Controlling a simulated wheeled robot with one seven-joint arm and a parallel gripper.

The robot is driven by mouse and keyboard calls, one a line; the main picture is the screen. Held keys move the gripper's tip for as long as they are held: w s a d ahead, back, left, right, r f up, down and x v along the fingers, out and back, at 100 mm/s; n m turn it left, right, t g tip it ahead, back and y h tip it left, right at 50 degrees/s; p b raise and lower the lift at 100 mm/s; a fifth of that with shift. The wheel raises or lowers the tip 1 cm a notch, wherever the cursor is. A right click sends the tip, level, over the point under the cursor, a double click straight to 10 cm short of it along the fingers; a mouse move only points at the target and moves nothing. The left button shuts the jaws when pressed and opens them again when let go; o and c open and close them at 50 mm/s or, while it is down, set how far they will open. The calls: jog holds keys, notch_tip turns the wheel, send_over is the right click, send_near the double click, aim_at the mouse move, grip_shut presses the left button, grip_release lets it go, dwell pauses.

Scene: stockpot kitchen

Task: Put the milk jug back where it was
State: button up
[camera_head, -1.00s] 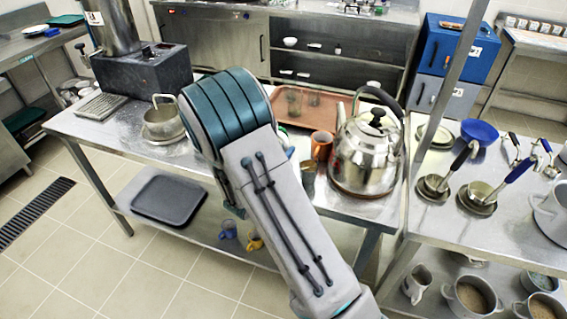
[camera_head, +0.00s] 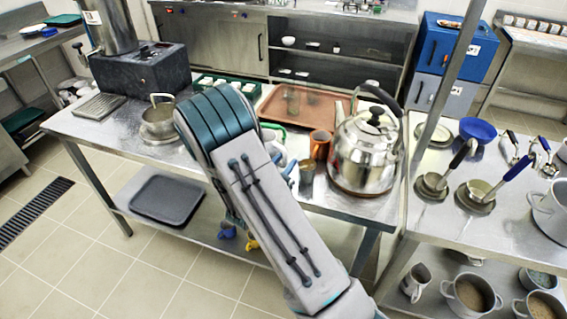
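My arm (camera_head: 265,205) reaches over the front of the steel table and blocks part of it. My gripper is hidden behind the arm, so its fingers and anything in them do not show. A metal pitcher (camera_head: 415,283) with a handle stands on the right table's lower shelf; I cannot tell if it is the milk jug. A small metal cup (camera_head: 306,177) stands on the table just right of my arm. A white and green item (camera_head: 274,143) shows partly beside the arm; I cannot make out what it is.
A large kettle (camera_head: 365,150) and an orange mug (camera_head: 320,145) stand right of my arm. A brown tray (camera_head: 330,103) and a green tray (camera_head: 243,90) with white items lie behind. A steel pot (camera_head: 158,121) stands left. Blue and yellow cups sit on the lower shelf.

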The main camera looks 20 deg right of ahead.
jog(key=shift+r, duration=0.15)
jog(key=b+v, duration=0.2)
jog(key=v, duration=0.9)
jog(key=s+d+r+m+g+y, duration=0.1)
jog(key=s+d+r+m+g, duration=0.2)
jog(key=s+d+m+g, duration=0.3)
jog(key=s+d+r+m+g+y, duration=0.1)
jog(key=s+d+r+m+g, duration=0.2)
jog(key=s+d+m+g, duration=0.35)
jog(key=s+a+r+m+t+y, duration=0.3)
jog(key=s+a+r+m+y, duration=0.3)
jog(key=m+y, duration=0.5)
jog(key=shift+s+a+m, duration=0.85)
jog(key=shift+a+m, duration=0.55)
jog(key=shift+m, duration=0.15)
jog(key=shift+r, duration=0.15)
